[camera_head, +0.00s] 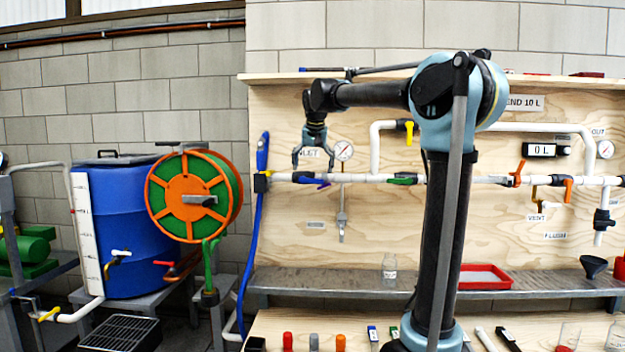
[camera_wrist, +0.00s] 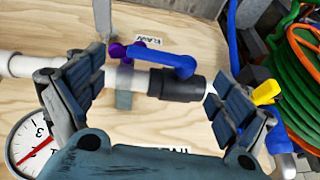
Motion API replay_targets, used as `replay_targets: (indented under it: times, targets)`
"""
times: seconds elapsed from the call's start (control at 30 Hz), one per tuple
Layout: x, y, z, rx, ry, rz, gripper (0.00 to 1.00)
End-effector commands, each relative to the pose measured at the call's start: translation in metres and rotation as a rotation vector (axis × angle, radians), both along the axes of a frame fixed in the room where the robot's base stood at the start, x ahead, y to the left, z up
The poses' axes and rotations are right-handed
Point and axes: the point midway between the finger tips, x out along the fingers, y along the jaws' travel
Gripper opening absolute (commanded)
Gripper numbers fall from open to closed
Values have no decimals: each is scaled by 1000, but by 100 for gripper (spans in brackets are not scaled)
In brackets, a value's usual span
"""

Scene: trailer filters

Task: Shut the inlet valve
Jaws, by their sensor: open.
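A valve with a blue lever handle (camera_wrist: 165,62) and a black body (camera_wrist: 178,86) sits on the white pipe (camera_wrist: 20,65), beside a partly hidden label that reads like INLET (camera_wrist: 165,149). The blue lever lies roughly along the pipe. A purple lever or knob (camera_wrist: 120,51) is next to the blue lever's far end; it also shows in the head view (camera_head: 323,184). My gripper (camera_head: 313,165) points down at this pipe section. In the wrist view its open fingers (camera_wrist: 160,90) stand on either side of the valve, with nothing held. I cannot tell whether they touch it.
A pressure gauge (camera_head: 344,150) is close right of my gripper. A yellow handle (camera_head: 262,183) and blue hose (camera_head: 250,235) are to the left. Green-handled (camera_head: 403,179) and orange-handled (camera_head: 518,173) valves sit farther right. A hose reel (camera_head: 194,194) stands left of the plywood board.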

Motion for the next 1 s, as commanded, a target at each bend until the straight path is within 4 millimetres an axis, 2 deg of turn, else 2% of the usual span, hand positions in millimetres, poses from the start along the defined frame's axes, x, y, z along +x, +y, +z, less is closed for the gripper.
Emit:
replay_targets:
  times: [0.1,0.3,0.67,0.93,0.97,1.0]
  targets:
    - [7,1,-17,0,0,0,93]
    - [13,2,-33,0,0,0,93]
    - [15,3,-36,0,0,1,93]
    - [15,3,-36,0,0,1,34]
    - [15,3,-36,0,0,1,30]
    - [15,3,-36,0,0,1,30]
